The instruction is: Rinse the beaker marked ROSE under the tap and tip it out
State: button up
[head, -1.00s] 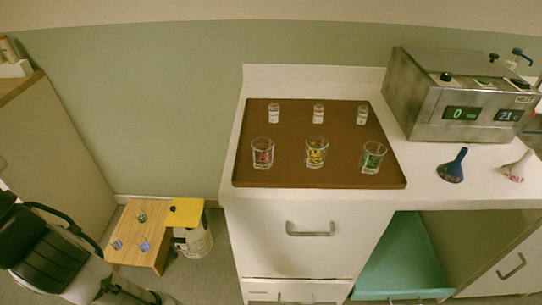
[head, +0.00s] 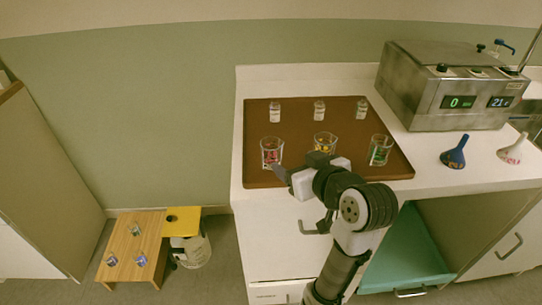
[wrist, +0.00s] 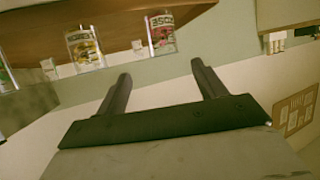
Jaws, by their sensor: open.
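The beaker marked ROSE (head: 271,152) has red markings and stands at the left of the front row on the brown tray in the head view. In the wrist view, the ROSE beaker (wrist: 161,34) shows turned over at the top, just beyond the fingertips. My gripper (head: 297,166) is over the tray's front edge, right of and nearer than this beaker. In the wrist view, my gripper (wrist: 160,68) is open, with nothing between the fingers. The tap is not clearly visible.
A yellow-marked beaker (head: 324,141), partly hidden by my gripper, and a green-marked beaker (head: 379,150) share the brown tray (head: 345,110). Small vials (head: 319,111) stand behind. A metal bath (head: 450,88) and two funnels (head: 454,153) are right.

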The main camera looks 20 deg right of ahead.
aim_at(276, 155)
jog(key=x, duration=0.8)
jog(key=shift+a+f+p, duration=0.1)
jog(key=shift+p, duration=0.3)
jog(key=shift+a+f+p+x, duration=0.2)
jog(key=shift+p+x, duration=0.2)
jog(key=shift+x, duration=0.9)
jog(key=shift+a+f+p+x, duration=0.15)
jog(key=shift+p+x, duration=0.25)
jog(key=shift+x, duration=0.95)
jog(key=shift+s+d, duration=0.15)
jog(key=shift+s, duration=0.05)
jog(key=c, duration=1.1)
